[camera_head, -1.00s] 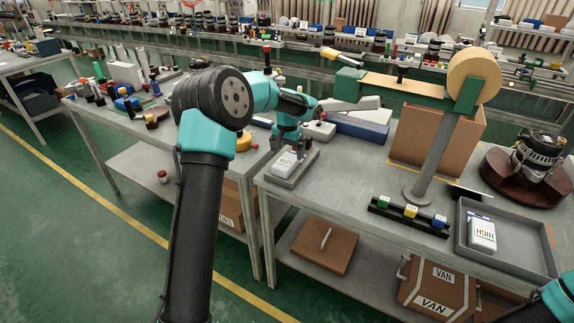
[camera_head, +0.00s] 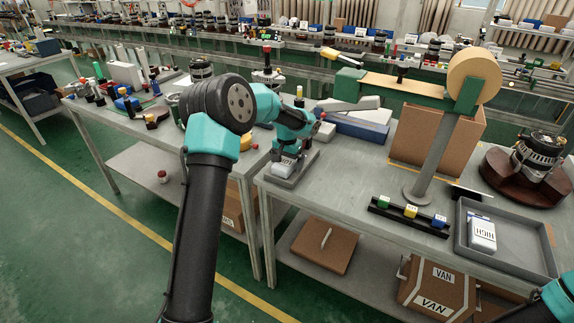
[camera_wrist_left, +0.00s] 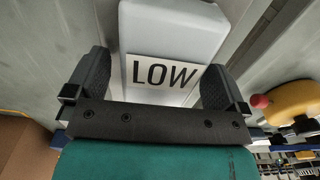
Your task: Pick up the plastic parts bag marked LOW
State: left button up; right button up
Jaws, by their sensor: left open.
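The white bag marked LOW (camera_wrist_left: 172,40) fills the top middle of the left wrist view, its label facing the camera. In the head view the bag (camera_head: 284,168) sits on a small grey tray (camera_head: 301,172) near the table's front left corner. My left gripper (camera_head: 287,156) is over the bag in the head view, partly hiding it. In the left wrist view the open fingers of my left gripper (camera_wrist_left: 156,80) stand on either side of the bag, with the bag between them. I cannot tell whether they touch it. My right gripper is not in view.
A white bag marked HIGH (camera_head: 482,235) lies in a grey tray (camera_head: 520,249) at the right. A black strip with coloured blocks (camera_head: 410,217) lies beside it. A post with a tan roll (camera_head: 474,80) stands mid-table. A yellow-topped object (camera_wrist_left: 290,102) is near the left gripper.

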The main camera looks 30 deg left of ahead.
pick_arm(q)
jog(key=shift+c, duration=0.3)
jog(key=c, duration=1)
jog(key=shift+c, duration=0.2)
jog(key=shift+r, duration=0.15)
